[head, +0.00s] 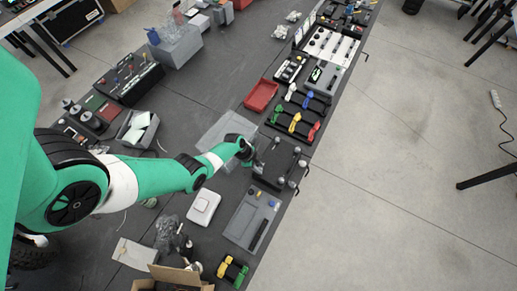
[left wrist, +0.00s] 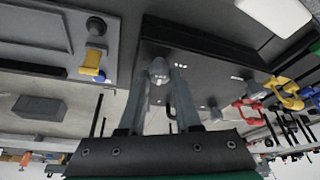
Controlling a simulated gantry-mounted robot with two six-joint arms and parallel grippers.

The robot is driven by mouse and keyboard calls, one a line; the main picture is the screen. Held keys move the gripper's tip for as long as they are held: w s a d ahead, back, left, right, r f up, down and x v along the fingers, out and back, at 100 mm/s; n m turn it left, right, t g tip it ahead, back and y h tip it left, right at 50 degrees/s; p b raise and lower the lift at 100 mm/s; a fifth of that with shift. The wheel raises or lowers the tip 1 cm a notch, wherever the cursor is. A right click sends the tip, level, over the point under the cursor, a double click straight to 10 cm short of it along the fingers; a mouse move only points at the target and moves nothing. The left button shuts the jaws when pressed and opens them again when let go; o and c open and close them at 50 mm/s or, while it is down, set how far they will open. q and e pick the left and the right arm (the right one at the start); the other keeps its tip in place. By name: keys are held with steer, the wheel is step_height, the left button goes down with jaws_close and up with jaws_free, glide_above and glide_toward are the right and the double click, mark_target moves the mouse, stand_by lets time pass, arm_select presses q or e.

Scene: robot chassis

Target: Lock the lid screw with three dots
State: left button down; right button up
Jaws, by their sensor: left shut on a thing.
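A dark box with a flat lid (head: 279,162) sits on the workbench in the head view. Grey knob-like screws stand near its edges. The lid (left wrist: 205,65) fills the middle of the left wrist view, with small groups of white dots too small to count surely. My left gripper (head: 257,166) is at the box's left side. In the left wrist view its two fingers (left wrist: 160,75) are closed around a grey screw (left wrist: 158,66) at the lid. Another grey screw (left wrist: 215,112) stands apart from the fingers. My right gripper is in neither view.
A grey tray (head: 240,222) with small blue and yellow parts lies below the box in the head view. Coloured clamps (head: 296,122) in a black holder and a red bin (head: 261,95) lie above it. The bench edge runs close to the box's right side.

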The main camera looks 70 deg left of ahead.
arm_select(q)
steer(key=shift+a+m+g, duration=0.1)
steer(key=shift+m+g, duration=0.2)
steer(key=shift+m, duration=0.5)
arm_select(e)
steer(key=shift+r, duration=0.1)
arm_select(q)
steer(key=c, duration=0.6)
jaws_free()
steer(key=shift+h, duration=0.3)
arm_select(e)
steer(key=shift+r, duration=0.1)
